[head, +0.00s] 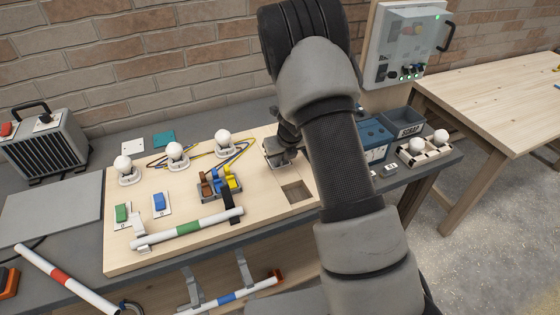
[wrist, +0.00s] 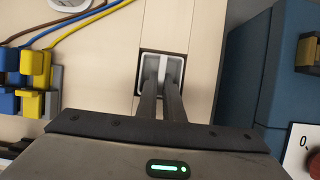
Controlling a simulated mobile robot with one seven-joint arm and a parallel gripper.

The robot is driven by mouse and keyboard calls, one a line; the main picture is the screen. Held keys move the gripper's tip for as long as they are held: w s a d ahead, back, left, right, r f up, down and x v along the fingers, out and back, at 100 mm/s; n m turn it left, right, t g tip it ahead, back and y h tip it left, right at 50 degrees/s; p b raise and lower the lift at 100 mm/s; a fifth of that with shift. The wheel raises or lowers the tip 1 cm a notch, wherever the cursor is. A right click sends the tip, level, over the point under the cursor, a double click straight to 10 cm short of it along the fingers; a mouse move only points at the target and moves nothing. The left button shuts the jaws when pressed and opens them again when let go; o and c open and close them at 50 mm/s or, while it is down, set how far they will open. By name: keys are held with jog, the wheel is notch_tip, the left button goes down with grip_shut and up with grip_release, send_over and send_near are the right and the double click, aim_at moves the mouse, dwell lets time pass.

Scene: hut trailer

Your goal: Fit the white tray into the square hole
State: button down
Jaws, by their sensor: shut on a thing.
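My gripper (wrist: 161,85) is shut on the raised middle rib of the white tray (wrist: 175,64). The tray is small and square with rounded corners. In the wrist view it lies over or within a dark-edged square hole (wrist: 138,101), whose dark edge shows along the tray's top and left sides. I cannot tell how deep the tray sits. In the head view my gripper (head: 280,150) is at the back right of the wooden board (head: 260,210), and my arm partly hides it. Another square hole (head: 297,192) in the board, nearer the front, looks empty.
Brown, blue and yellow connectors (head: 220,183) stand left of the gripper, with cables running behind them. Several white bulbs (head: 177,151) stand along the board's back. A blue box (head: 373,138) stands close on the right. A white tube with a green band (head: 188,228) lies in front.

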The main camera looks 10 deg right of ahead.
jog(key=c, duration=1.9)
grip_release()
